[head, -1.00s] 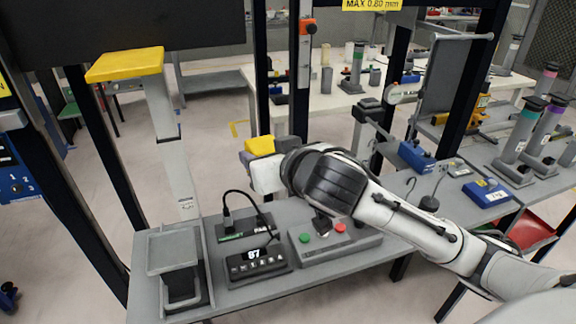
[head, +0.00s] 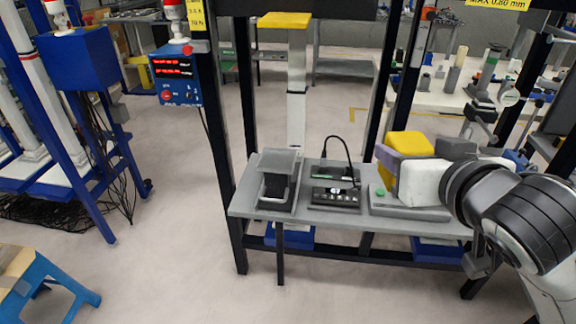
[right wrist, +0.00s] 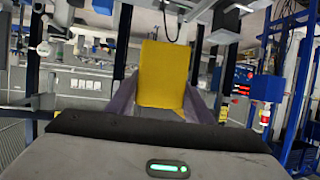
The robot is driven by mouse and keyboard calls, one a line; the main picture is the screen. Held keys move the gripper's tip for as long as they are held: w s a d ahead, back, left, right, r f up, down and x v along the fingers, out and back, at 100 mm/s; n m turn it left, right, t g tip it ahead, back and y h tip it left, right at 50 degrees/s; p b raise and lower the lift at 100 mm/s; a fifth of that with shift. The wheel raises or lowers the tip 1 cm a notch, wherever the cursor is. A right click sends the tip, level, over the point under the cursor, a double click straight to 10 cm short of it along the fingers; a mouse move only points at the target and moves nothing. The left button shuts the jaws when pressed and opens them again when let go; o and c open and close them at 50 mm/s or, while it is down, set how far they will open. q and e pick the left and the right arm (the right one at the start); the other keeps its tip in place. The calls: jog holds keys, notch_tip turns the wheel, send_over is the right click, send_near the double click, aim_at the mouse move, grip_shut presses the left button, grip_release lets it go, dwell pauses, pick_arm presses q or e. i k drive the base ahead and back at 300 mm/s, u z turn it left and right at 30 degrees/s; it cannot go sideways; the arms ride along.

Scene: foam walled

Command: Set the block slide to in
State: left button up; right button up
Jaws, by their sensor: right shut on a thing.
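My right gripper (head: 390,158) comes in from the right, above the right end of the grey bench. It is shut on a yellow block (head: 410,143). In the right wrist view the yellow block (right wrist: 163,75) stands between the two purple-grey fingers (right wrist: 163,103). The block is clear of the bench top as far as I can see. I cannot tell for sure which part is the block slide; a grey stand with a flat top plate (head: 278,162) is at the bench's left end. My left gripper is not in view.
The grey bench (head: 250,203) also carries a black keypad unit (head: 335,197) with a cable and a control box with a green button (head: 385,205), partly hidden by my gripper. Dark posts frame the bench. A blue stool (head: 45,290) is at lower left. Floor in front is clear.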

aim_at(277, 160)
jog(key=z, duration=0.3)
jog(key=i, duration=1.1)
jog(key=u, duration=0.5)
